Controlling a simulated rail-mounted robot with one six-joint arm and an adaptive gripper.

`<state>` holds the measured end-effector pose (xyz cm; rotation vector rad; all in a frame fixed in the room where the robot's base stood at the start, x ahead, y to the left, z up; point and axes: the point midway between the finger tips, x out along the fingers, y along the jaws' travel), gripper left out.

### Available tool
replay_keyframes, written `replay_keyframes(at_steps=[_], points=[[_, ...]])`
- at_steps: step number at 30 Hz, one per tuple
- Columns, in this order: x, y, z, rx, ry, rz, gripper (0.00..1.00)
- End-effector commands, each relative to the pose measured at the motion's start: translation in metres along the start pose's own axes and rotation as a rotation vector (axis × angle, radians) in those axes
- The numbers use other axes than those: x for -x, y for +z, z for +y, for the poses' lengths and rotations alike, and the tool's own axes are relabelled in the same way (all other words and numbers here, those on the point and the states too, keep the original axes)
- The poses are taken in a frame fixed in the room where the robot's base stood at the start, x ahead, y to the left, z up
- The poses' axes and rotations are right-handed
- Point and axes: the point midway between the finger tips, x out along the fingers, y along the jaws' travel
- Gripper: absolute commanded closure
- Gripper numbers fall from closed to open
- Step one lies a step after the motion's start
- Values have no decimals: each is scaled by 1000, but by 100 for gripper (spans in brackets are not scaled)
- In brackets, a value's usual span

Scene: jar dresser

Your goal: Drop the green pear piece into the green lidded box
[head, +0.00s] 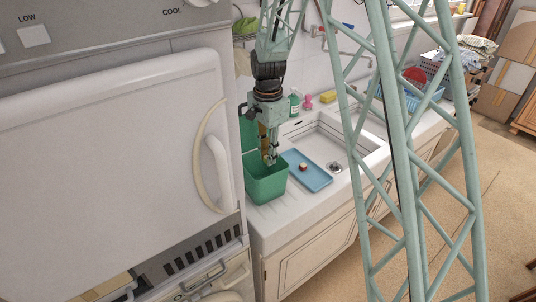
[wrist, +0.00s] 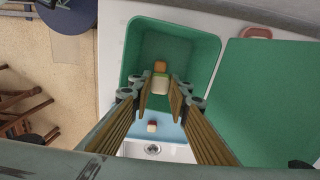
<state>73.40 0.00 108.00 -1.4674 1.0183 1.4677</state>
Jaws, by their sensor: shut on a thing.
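The green box (head: 266,187) stands open on the counter, its lid (head: 248,132) swung back. In the wrist view the box (wrist: 207,50) is at the top and the green lid (wrist: 265,95) is to its right. My gripper (head: 269,161) points down at the box opening in the head view. In the wrist view my gripper (wrist: 160,97) is shut on a small pale green piece (wrist: 160,85), the pear piece, seen against the box interior. An orange-brown patch (wrist: 160,67) shows just beyond it; I cannot tell whether it is a separate piece. The pear piece is not clear in the head view.
A blue tray (head: 316,180) with a small brown and pale piece (head: 303,167) lies right of the box, beside the sink (head: 345,142). The large white appliance (head: 110,130) stands close on the left. A green bottle (head: 294,104) and yellow sponge (head: 328,97) are behind the sink.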

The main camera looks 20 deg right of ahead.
Motion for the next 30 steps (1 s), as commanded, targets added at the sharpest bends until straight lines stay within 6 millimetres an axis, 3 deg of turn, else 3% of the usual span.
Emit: replay_keyframes(at_steps=[9, 10, 15, 30], points=[[-1, 0, 0, 0, 0, 0, 90], [-1, 0, 0, 0, 0, 0, 83], [-1, 0, 0, 0, 0, 0, 68], [4, 0, 0, 0, -2, 1, 68]])
